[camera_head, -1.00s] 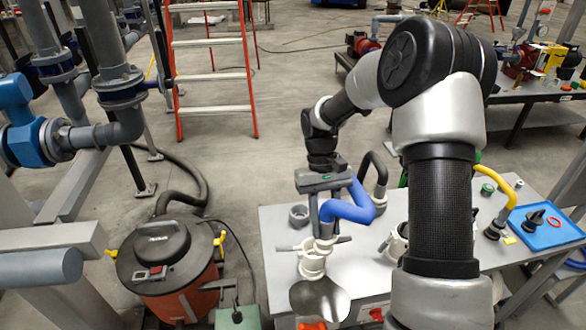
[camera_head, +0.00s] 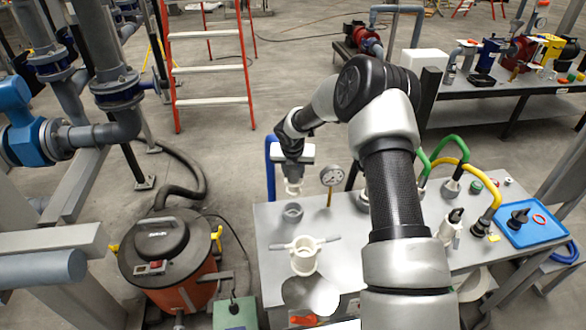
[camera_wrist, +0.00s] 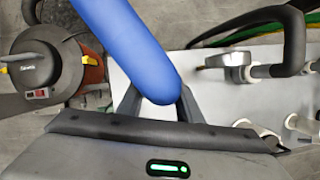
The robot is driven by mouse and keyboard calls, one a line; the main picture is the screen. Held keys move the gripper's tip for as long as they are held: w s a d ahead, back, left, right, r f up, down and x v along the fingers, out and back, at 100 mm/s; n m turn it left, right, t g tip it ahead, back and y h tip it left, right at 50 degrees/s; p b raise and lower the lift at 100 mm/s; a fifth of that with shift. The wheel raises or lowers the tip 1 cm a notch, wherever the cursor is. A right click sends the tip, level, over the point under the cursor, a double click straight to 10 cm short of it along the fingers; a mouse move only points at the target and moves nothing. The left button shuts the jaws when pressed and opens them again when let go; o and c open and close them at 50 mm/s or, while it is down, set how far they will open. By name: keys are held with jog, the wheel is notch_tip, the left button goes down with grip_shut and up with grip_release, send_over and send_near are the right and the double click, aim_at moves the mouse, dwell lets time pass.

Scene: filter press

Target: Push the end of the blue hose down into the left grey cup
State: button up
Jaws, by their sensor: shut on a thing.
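My gripper (camera_head: 293,165) is shut on the blue hose (camera_head: 270,165). In the wrist view the hose (camera_wrist: 130,50) runs down between the two fingers (camera_wrist: 160,105). In the head view a pale end piece (camera_head: 293,187) points down below my gripper. The left grey cup (camera_head: 292,213) stands on the grey table just below this end in the picture. A gap shows between them, and I cannot tell whether the end is exactly over the cup. In the wrist view the hose and gripper hide the hose end, and I cannot make out the cup.
A white fitting with side handles (camera_head: 304,258) stands in front of the cup. A pressure gauge (camera_head: 333,177) stands to the right. My arm hides the middle of the table. An orange drum vacuum (camera_head: 168,262) stands on the floor at left.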

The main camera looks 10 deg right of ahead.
jog(key=shift+w+a+f, duration=0.1)
jog(key=shift+w, duration=0.1)
notch_tip(320, 180, down, 6)
jog(key=b, duration=0.5)
jog(key=shift+f, duration=0.25)
jog(key=shift+b, duration=0.35)
dwell(0.3)
jog(key=shift+s+f+b, duration=0.1)
jog(key=shift+f+b, duration=1.65)
jog(key=shift+f, duration=1.4)
dwell(0.5)
jog(key=o, duration=1.4)
jog(key=shift+c, duration=0.2)
